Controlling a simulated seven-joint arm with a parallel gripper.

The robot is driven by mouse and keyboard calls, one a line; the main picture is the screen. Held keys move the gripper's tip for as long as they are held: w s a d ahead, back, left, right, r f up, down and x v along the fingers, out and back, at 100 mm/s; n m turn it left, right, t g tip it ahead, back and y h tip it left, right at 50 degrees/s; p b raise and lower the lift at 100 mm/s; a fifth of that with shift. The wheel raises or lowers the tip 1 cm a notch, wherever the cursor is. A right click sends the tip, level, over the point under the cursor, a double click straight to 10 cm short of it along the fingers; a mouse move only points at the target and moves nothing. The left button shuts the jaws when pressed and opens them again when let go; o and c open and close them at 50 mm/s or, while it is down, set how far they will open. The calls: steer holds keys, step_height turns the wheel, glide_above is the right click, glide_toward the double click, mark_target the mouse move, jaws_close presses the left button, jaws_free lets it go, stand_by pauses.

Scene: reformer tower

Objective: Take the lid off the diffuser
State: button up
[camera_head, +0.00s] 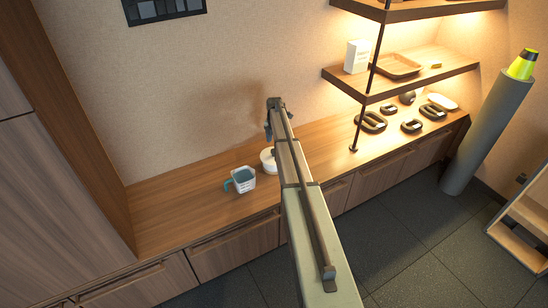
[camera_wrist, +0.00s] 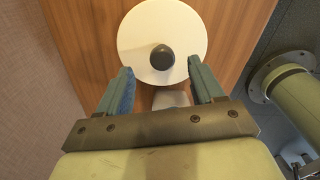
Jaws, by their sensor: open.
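The diffuser (camera_wrist: 137,58) shows from above in the wrist view as a round white shape with a dark round knob (camera_wrist: 162,57) in its middle. I cannot make out the lid's edge apart from the body. In the head view the white diffuser (camera_head: 267,161) stands on the wooden counter, partly hidden behind my arm. My gripper (camera_wrist: 160,80) is open, with its two blue-grey fingers apart on the near side of the knob and nothing between them at the tips. In the head view my gripper (camera_head: 268,128) is above the counter by the diffuser.
A white and teal mug (camera_head: 243,180) stands left of the diffuser on the counter (camera_head: 190,205). Shelves (camera_head: 440,75) with a box and tray hang at right. Several dark items (camera_head: 372,122) lie below them. A tall cabinet closes off the left. Counter left of the mug is clear.

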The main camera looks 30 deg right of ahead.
mark_target(267, 156)
step_height(267, 156, down, 5)
steer(key=shift+s+a+r, duration=0.1)
steer(key=shift+s, duration=0.05)
steer(key=shift+c, duration=0.4)
steer(key=c, duration=1.1)
